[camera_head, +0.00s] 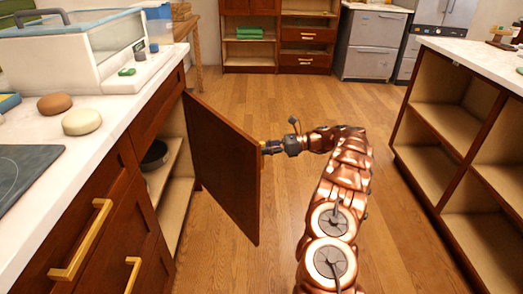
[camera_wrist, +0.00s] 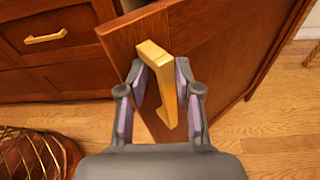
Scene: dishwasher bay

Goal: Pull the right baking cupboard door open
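The dark wooden cupboard door (camera_head: 222,165) in the left counter stands swung well out from its frame in the head view. Behind it the cupboard shows pale shelves and a dark bowl (camera_head: 154,155). My gripper (camera_head: 272,148) is at the door's free edge. In the wrist view the door's brass handle (camera_wrist: 158,80) runs between the two fingers of my gripper (camera_wrist: 165,95). The fingers lie on both sides of the handle, with their pads close to it. Whether both pads press on it is hard to tell.
The left counter (camera_head: 105,115) carries a white bin, round items and a dark plate. Brass handles (camera_head: 82,240) stick out of its front. An open-shelved island (camera_head: 460,130) stands at the right. The wooden floor (camera_head: 240,90) between is clear.

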